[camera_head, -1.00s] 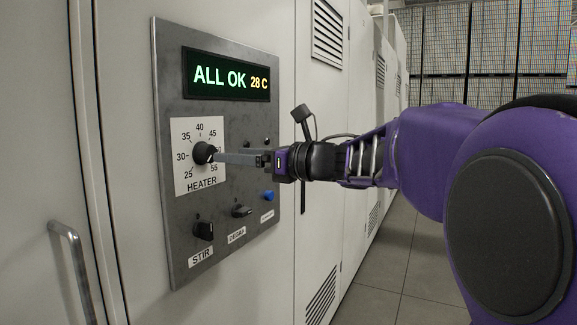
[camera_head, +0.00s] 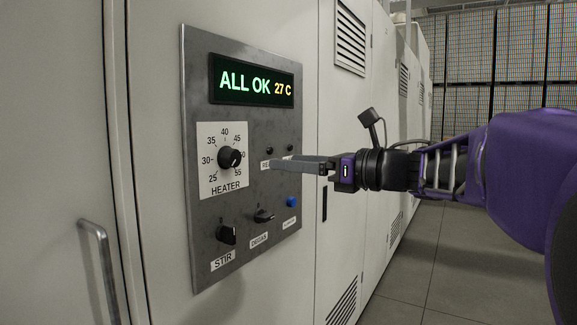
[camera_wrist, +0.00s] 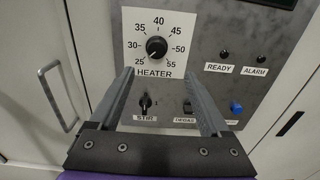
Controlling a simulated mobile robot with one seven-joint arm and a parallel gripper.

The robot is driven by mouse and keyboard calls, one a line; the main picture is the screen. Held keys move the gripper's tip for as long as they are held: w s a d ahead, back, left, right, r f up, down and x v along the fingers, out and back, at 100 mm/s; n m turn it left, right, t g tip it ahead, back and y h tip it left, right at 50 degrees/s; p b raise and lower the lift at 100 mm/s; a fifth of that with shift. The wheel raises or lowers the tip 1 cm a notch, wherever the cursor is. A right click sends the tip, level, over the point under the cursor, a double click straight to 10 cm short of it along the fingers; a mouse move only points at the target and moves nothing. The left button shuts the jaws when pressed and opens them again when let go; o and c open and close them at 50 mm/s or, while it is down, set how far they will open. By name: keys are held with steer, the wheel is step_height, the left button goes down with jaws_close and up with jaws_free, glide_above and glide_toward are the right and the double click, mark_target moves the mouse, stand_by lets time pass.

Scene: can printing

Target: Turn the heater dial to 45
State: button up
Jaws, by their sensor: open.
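The heater dial (camera_head: 230,157) is a black round knob on a white scale plate marked 25 to 55. Its pale mark seems to be on the right side in the head view, but I cannot read the exact number. The dial also shows at the top centre of the wrist view (camera_wrist: 156,47). My gripper (camera_head: 272,164) is empty and stands off the panel, its tips right of the dial in the head view. In the wrist view my gripper (camera_wrist: 158,76) has its two fingers apart, below and either side of the dial, not touching it.
The grey panel has a display (camera_head: 252,82) reading ALL OK 27 C. Below the dial are the STIR knob (camera_head: 227,235), another black knob (camera_head: 264,216) and a blue button (camera_head: 291,202). A cabinet handle (camera_head: 98,262) stands out at the left. The space before the panel is free.

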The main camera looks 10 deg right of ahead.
steer(key=v, duration=0.8)
stand_by(0.5)
steer(key=shift+r, duration=0.1)
steer(key=shift+d, duration=0.15)
stand_by(0.4)
